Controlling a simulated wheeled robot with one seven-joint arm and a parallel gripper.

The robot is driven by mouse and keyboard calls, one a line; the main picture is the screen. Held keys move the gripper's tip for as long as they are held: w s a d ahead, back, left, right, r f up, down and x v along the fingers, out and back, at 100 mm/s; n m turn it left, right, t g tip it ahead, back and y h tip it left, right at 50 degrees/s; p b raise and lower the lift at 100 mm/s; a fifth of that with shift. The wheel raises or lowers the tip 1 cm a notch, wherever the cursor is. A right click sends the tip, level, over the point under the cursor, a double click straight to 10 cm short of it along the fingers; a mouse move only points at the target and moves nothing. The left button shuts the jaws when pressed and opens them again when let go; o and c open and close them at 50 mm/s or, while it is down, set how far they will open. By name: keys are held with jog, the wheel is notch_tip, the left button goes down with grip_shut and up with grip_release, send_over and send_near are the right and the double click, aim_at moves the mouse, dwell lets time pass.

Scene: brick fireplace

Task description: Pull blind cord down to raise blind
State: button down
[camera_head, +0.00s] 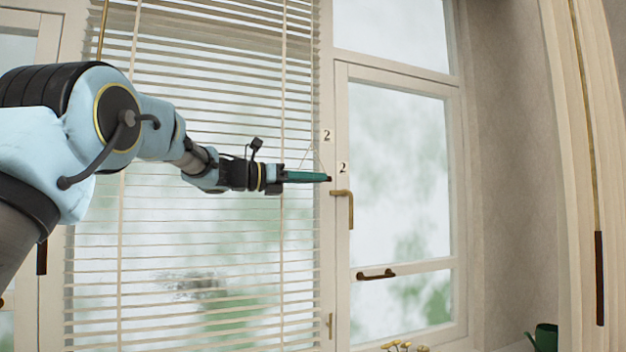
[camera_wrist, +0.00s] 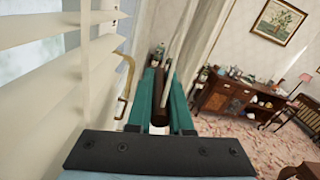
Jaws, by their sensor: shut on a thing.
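The blind (camera_head: 200,240) hangs in front of the window with its slats spread from the top of the picture to near the bottom in the head view. Its slats (camera_wrist: 50,100) also fill the left of the wrist view. My gripper (camera_head: 328,178) has teal fingers and is level beside the blind's right edge. It is shut on the dark brown pull (camera_wrist: 159,105) of the blind cord, which lies between the fingers in the wrist view. A thin pale cord (camera_head: 305,155) rises just above the fingers in the head view. The fingers hide part of the pull.
A brass window handle (camera_head: 349,208) is just right of and below my fingertips. Another window latch (camera_head: 376,274) is lower. A cord with a brown pull (camera_head: 599,278) hangs at the far right. A green watering can (camera_head: 544,338) stands below. A wooden desk (camera_wrist: 240,103) is across the room.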

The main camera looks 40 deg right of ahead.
notch_tip(320, 180, down, 39)
jog(key=b, duration=2)
jog(key=shift+r, duration=0.2)
jog(key=c, duration=0.8)
grip_release()
jog(key=shift+r, duration=0.15)
jog(key=shift+c, duration=0.2)
jog(key=v, duration=1)
jog(key=shift+w+a+b, duration=0.15)
jog(key=shift+a+b, duration=0.15)
jog(key=shift+a, duration=0.1)
